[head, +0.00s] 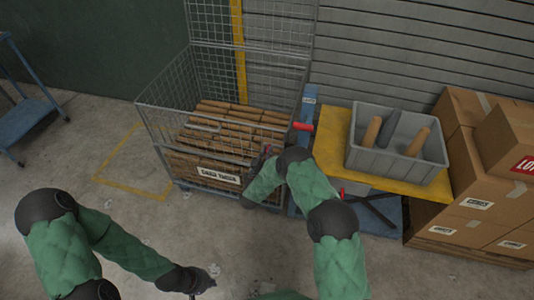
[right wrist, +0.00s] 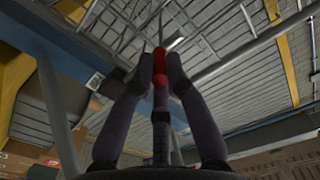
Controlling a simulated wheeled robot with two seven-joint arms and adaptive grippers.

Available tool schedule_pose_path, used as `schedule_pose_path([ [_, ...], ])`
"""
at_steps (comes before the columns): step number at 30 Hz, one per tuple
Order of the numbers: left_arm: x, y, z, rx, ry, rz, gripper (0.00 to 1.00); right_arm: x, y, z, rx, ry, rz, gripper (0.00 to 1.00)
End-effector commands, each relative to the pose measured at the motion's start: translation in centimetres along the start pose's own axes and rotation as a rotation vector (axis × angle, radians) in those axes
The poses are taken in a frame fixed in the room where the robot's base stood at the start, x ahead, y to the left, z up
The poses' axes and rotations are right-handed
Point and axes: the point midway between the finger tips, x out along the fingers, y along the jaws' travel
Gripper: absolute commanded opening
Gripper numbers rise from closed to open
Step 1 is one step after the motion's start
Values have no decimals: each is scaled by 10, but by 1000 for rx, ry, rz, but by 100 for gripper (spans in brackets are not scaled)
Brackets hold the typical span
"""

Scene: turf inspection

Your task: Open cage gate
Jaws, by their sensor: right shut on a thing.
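The wire mesh cage (head: 150,108) stands on the floor at the upper middle of the head view, filled with brown rolls (head: 225,135). Its front bears a white label (head: 218,175). My right gripper (head: 265,156) is at the right part of the cage front, largely masked by my arm. In the right wrist view, its fingers (right wrist: 160,75) are shut on a red piece (right wrist: 160,58), probably a gate handle. The gate's edges are hard to make out. My left gripper (head: 200,283) is low in the head view, away from the cage; its jaws are unclear.
A grey bin (head: 385,165) with brown cylinders sits on a yellow top (head: 333,150) right of the cage. A red handle (head: 302,126) sticks out between them. Stacked cartons (head: 475,185) stand at the right. A blue cart (head: 22,118) is at the left. Floor before the cage's left is clear.

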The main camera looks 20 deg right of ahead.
Motion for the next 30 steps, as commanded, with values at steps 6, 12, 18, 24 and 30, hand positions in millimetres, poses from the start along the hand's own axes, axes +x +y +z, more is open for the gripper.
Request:
schedule_pose_path([
  [6, 0, 0, 0, 0, 0, 0, 0, -10, 3, 15, -13, -34, -3, 0],
  [12, 1, 0, 0, 0, 0, 0, 0, -10, 4, 15, -13, -34, -2, 0],
  [18, 1, 0, 0, 0, 0, 0, 0, -10, 4, 15, -13, -34, -2, 0],
  [24, 2, 0, 0, 0, 0, 0, 0, -10, 4, 16, -13, -34, -2, 26],
  [30, 1, 0, 0, 0, 0, 0, 0, -7, 3, 11, -9, -24, -1, 39],
])
